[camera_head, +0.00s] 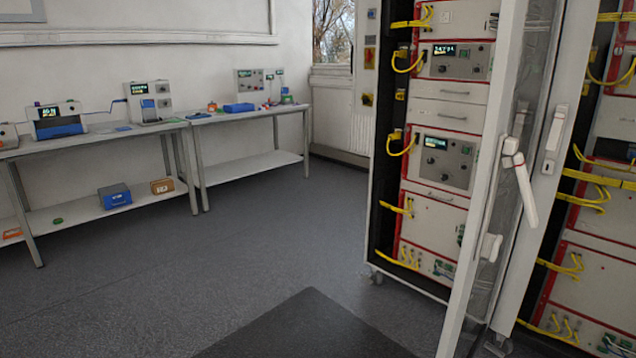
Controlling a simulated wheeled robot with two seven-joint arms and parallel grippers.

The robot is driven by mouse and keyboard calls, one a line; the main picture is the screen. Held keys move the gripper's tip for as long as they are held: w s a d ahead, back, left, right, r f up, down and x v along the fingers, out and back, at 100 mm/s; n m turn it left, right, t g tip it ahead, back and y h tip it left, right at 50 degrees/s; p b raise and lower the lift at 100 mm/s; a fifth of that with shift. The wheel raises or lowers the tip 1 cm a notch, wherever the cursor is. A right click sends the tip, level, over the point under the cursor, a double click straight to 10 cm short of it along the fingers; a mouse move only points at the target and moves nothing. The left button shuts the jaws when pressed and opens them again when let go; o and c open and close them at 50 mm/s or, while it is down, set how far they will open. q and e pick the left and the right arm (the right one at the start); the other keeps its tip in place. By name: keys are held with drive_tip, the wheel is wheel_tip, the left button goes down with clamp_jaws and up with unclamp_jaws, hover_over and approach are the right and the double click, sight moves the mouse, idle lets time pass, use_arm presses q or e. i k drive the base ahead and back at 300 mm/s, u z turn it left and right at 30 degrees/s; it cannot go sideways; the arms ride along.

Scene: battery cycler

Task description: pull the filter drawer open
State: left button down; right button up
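A tall cabinet (383,120) stands right of centre, its front open to view. Between its instrument panels are flat grey drawer fronts with small bar handles: an upper drawer front (450,91) and one just below it (447,115). A larger lower panel (432,218) also has a bar handle near its top. All look flush and closed. I cannot read a label that tells which is the filter drawer. Neither of my grippers is in view.
A white-framed clear cabinet door (482,190) stands swung open, its white handle (520,180) jutting out; it hides the cabinet's right edge. Yellow cables (406,60) loop along the cabinet's left side. Another rack (592,270) stands right. Workbenches (250,115) line the left wall. A dark mat (305,330) lies on open floor.

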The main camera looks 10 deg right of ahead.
sight(468, 90)
drive_tip(key=u, duration=0.1)
drive_tip(key=i, duration=2.65)
drive_tip(key=z, duration=0.35)
